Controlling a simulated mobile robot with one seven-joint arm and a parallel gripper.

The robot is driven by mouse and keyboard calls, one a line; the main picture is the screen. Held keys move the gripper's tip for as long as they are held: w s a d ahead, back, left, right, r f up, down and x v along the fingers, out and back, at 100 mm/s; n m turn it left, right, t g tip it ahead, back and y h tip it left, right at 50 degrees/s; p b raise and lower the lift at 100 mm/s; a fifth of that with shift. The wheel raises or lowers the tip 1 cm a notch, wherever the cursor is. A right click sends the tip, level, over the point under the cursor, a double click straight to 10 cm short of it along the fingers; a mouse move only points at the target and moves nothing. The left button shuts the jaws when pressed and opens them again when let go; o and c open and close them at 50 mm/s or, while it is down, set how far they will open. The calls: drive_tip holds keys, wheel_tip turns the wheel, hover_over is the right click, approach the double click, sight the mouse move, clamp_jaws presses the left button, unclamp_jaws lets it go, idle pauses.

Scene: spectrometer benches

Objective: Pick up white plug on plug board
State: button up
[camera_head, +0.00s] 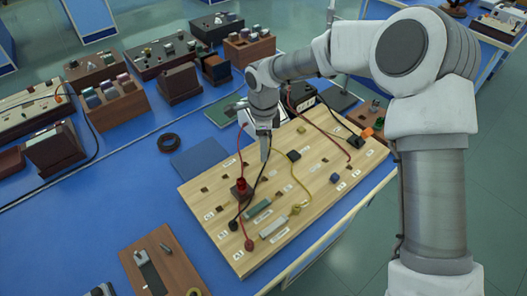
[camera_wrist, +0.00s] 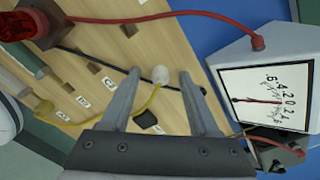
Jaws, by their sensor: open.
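The plug board (camera_head: 222,178) is a tan wooden panel with labels, holes and coloured plugs, lying on the blue bench. In the wrist view the white plug (camera_wrist: 160,74) is a small pale round knob on the board, with a yellow cable (camera_wrist: 135,112) running from it. My gripper (camera_wrist: 160,76) is open, and the white plug shows between its two fingertips, with gaps on both sides. I cannot tell how far above it they are. In the head view my gripper (camera_head: 264,152) points down over the board. I cannot make out the white plug there.
A red lamp block (camera_head: 241,190) with red and black cables stands left of my gripper. A meter (camera_wrist: 268,95) with a dial stands at the right in the wrist view. A black cable (camera_wrist: 105,62) crosses near the plug. Wooden racks (camera_head: 112,105) stand at the back left.

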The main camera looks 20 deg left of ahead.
drive_tip(key=shift+f, duration=0.1)
drive_tip(key=shift+c, duration=0.2)
clamp_jaws()
